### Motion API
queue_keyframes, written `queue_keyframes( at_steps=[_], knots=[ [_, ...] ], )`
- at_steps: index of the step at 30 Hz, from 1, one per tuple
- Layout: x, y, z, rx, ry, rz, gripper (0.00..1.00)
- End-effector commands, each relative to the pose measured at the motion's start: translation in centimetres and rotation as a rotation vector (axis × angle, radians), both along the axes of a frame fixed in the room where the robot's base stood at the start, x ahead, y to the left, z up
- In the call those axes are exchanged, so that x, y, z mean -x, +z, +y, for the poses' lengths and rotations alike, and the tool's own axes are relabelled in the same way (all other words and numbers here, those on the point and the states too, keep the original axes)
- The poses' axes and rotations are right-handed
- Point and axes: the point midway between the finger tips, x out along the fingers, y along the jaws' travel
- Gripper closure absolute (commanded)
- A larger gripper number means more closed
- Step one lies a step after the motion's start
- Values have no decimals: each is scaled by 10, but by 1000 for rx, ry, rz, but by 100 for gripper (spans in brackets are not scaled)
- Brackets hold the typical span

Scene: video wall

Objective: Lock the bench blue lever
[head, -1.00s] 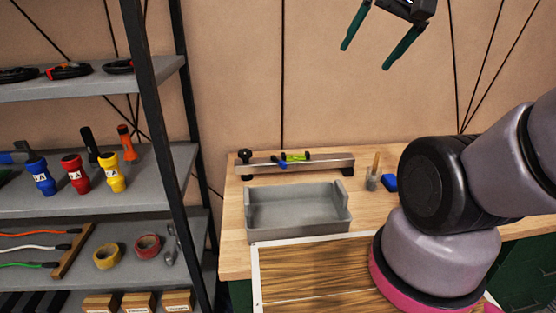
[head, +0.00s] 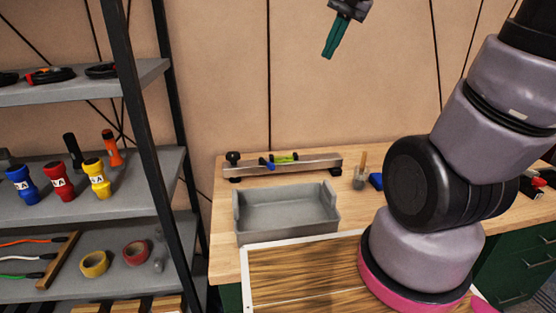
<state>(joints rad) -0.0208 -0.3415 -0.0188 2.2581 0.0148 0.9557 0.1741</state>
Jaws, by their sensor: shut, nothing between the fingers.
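A metal rail fixture (head: 312,166) with black end mounts lies along the back of the wooden bench (head: 225,215). A small blue lever (head: 266,162) sits on the rail, left of a yellow-green level vial (head: 285,158). Whether the lever is locked is too small to tell. My gripper (head: 332,50) is high above the bench, in front of the wall, well above and right of the lever. Its teal fingers are together, pointing down, with nothing between them.
A grey open bin (head: 288,222) stands in front of the rail. A brush in a holder (head: 360,172) and a blue block (head: 376,181) are to its right. A shelf rack (head: 150,165) with flashlights and tape rolls stands at left. The space above the rail is clear.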

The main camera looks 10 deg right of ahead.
Motion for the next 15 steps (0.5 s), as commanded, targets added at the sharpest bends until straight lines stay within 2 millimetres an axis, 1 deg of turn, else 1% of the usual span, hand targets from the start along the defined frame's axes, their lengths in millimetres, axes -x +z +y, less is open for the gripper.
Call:
queue_keyframes(
  at_steps=[1,5,8,11,15],
  knots=[
    [-14,-6,1,-9,-15,30,100],
    [-45,-20,3,-33,-60,91,100],
    [-68,-33,5,-49,-94,140,100],
    [-91,-49,7,-63,-130,188,100],
    [-122,-76,10,-80,-182,254,100]
  ],
)
